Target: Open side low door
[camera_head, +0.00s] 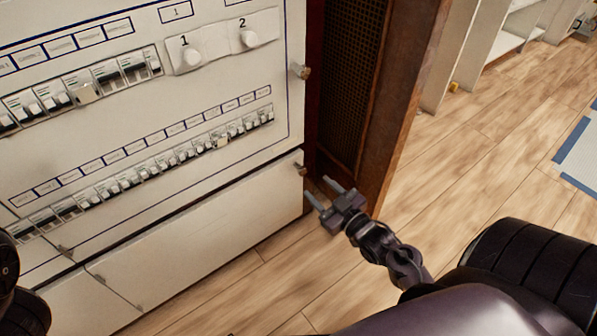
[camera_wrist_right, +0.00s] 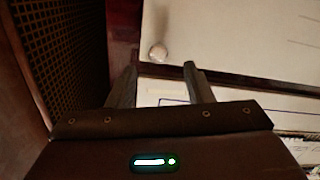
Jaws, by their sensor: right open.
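The white low door (camera_head: 205,230) is below the breaker panel in the head view and looks shut. Its small knob (camera_head: 301,169) is at its upper right corner. My right gripper (camera_head: 324,192) is open and empty, just below and to the right of this knob. In the right wrist view the low door (camera_wrist_right: 225,45) fills the top right, and its knob (camera_wrist_right: 158,52) shows beyond and between the two open fingertips (camera_wrist_right: 158,72), apart from them. My left gripper is out of view; only dark parts of my arm show at the left edge.
The breaker panel (camera_head: 150,117) with rows of switches is above the door. A brown wooden frame with mesh (camera_head: 350,80) stands close to the right of the cabinet, beside my right gripper. Another white panel (camera_head: 75,305) is at the lower left.

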